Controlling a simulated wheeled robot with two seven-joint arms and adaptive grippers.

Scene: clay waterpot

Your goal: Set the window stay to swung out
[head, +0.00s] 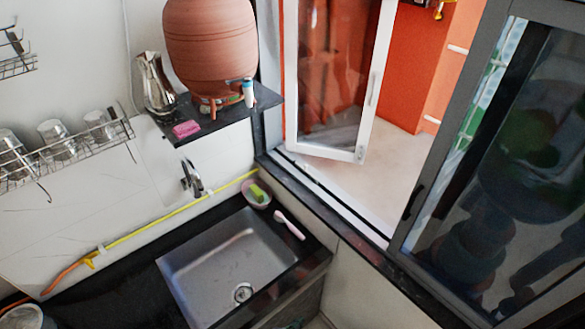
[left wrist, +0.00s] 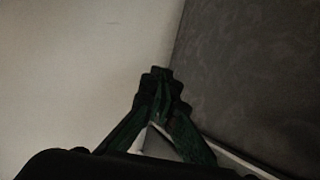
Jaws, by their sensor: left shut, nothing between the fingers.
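The open window has a white-framed glass sash (head: 372,85) that stands swung outward over the pale floor outside. A small fitting (head: 360,153) shows at the sash's lower corner. I cannot make out a separate window stay or tell its position. A dark-framed sliding pane (head: 500,170) stands at the right with a black handle (head: 412,202). My left gripper (left wrist: 160,74) shows in the left wrist view, its dark green fingers closed together and empty, near a pale surface and a dark grey panel. I cannot clearly make out either gripper in the head view.
A sink (head: 215,265) sits in the black counter, with a yellow hose (head: 165,217) behind it. A clay pot (head: 210,45) stands on a dark wall shelf (head: 265,97). A wire rack (head: 70,170) with glasses hangs at the left. The window opening is clear.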

